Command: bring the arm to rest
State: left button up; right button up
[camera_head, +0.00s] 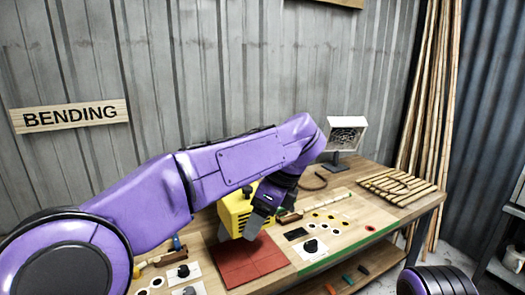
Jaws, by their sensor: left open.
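My left arm (235,162) is purple and reaches in from the left across the workbench. It bends down at its wrist, and my left gripper (262,214) points down over the bench, in front of a yellow box (233,212). The gripper is open, with nothing seen between its fingers. The fingertips show just above the back edge of a red mat (243,262); I cannot tell whether they touch anything. Part of my right arm (437,281) shows at the bottom right edge, and its gripper is out of view.
The wooden workbench (375,222) holds a white-framed device (346,132), a slatted rattan mat (397,186), a white card (312,248) with a black knob and several small rings. Tall rattan poles (428,110) lean at the right. A "BENDING" sign (70,115) hangs on the wall.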

pick_arm(q)
jog(key=w+a+f+m+t+y+b, duration=0.2)
jog(key=w+a+f+m+t+y, duration=0.55)
jog(key=m, duration=0.75)
jog(key=s+a+f+m+t+h+b, duration=0.15)
jog(key=a+f+m, duration=0.35)
jog(key=f+m, duration=0.55)
jog(key=s+a+f+m+t+h+b, duration=0.1)
jog(key=a+f+m+t+h+b, duration=0.2)
jog(key=f+m, duration=0.75)
jog(key=s+a+f+m+g+h+b, duration=0.1)
jog(key=s+a+f+m+g+h, duration=0.15)
jog(key=s+f, duration=0.6)
jog(key=s+a+f+m+g+h+b, duration=0.15)
jog(key=s+a+f+m, duration=0.35)
jog(key=f, duration=0.7)
jog(key=s+a+f+g+b, duration=0.2)
jog(key=s+f, duration=0.4)
jog(key=s, duration=0.6)
jog(key=s+a+f+g+b, duration=0.3)
jog(key=s+f, duration=0.3)
jog(key=s, duration=0.6)
jog(key=shift+a+f+g, duration=0.15)
jog(key=shift+a+g, duration=0.35)
jog(key=shift+a, duration=0.2)
